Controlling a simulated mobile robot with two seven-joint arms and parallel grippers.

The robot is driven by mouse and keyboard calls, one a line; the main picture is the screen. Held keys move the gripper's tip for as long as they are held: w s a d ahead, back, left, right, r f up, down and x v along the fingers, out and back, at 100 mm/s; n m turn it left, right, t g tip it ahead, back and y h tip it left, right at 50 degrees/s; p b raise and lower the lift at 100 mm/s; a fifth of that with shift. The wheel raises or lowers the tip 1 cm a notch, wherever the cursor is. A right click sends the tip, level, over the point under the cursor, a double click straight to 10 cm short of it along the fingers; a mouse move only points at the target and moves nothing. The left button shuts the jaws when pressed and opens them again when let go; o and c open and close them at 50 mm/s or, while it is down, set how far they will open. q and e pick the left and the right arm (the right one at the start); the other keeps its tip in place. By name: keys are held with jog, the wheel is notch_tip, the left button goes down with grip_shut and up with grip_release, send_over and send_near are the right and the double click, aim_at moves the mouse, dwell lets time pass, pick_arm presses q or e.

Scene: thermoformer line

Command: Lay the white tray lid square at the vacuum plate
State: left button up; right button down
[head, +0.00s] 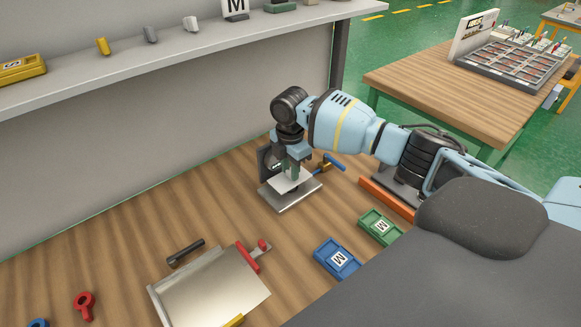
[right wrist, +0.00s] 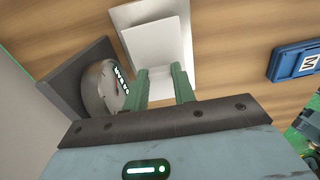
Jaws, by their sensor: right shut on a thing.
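The white tray lid (head: 284,184) is a small flat white piece. My right gripper (head: 290,172) is shut on its near edge, and both green fingers of the gripper (right wrist: 160,72) meet the lid (right wrist: 158,42) in the right wrist view. The vacuum plate (head: 293,201) is a grey metal plate on the wooden bench, directly under the lid. In the right wrist view the plate (right wrist: 130,14) shows around the lid's far side, and the lid looks slightly turned against it. I cannot tell whether the lid touches the plate. My left gripper is out of view.
A round gauge (right wrist: 101,85) on a dark bracket stands beside the plate. A blue-and-yellow valve (head: 328,163) is at its right. Blue (head: 338,258) and green (head: 380,227) M-marked blocks and a large metal sheet (head: 212,292) lie nearer. A shelf (head: 130,58) runs behind.

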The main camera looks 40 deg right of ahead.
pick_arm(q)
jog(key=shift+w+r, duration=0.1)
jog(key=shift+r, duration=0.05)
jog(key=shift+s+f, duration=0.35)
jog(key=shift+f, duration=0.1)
pick_arm(e)
jog(key=shift+f, duration=1.2)
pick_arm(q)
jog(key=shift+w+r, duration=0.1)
pick_arm(e)
jog(key=shift+r, duration=0.15)
